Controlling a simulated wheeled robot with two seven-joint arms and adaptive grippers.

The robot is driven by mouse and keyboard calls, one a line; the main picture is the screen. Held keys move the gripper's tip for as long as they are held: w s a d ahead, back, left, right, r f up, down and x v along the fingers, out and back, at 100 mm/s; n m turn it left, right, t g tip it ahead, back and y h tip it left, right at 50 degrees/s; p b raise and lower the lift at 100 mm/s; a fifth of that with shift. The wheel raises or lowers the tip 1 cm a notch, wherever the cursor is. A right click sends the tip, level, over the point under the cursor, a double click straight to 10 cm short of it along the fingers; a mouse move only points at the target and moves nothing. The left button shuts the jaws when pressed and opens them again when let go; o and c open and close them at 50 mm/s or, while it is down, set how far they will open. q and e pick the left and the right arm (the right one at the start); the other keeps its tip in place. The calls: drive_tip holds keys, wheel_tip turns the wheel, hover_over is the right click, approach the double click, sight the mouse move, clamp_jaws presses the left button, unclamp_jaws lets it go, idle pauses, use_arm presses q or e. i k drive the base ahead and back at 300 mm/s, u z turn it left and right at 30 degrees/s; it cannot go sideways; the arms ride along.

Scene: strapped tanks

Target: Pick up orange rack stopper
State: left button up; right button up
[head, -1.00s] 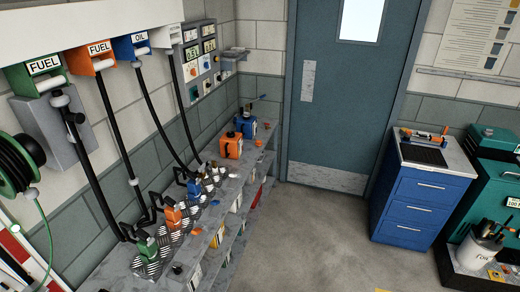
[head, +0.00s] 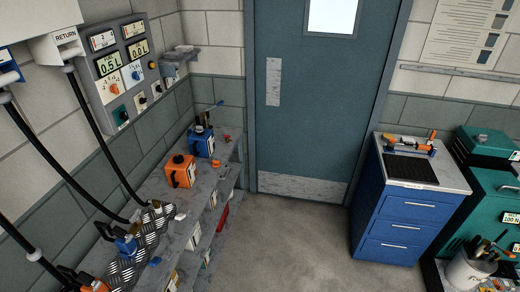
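Neither of my grippers is in view. A small orange piece (head: 227,138) lies on the grey rack (head: 222,160) near the blue tank (head: 201,141); it may be the orange stopper, but it is too small to tell. An orange tank (head: 181,172) with a dark cap stands on the rack in front of the blue tank.
Hoses hang from the wall dispensers to nozzles, including a blue nozzle (head: 126,246), on the tread plate (head: 150,232). A control panel (head: 125,70) is above the rack. A blue drawer cabinet (head: 402,215) stands at right. The floor (head: 290,245) between is clear.

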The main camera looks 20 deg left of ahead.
sight(216, 164)
drive_tip(key=u, duration=0.1)
drive_tip(key=i, duration=1.25)
drive_tip(key=u, duration=0.35)
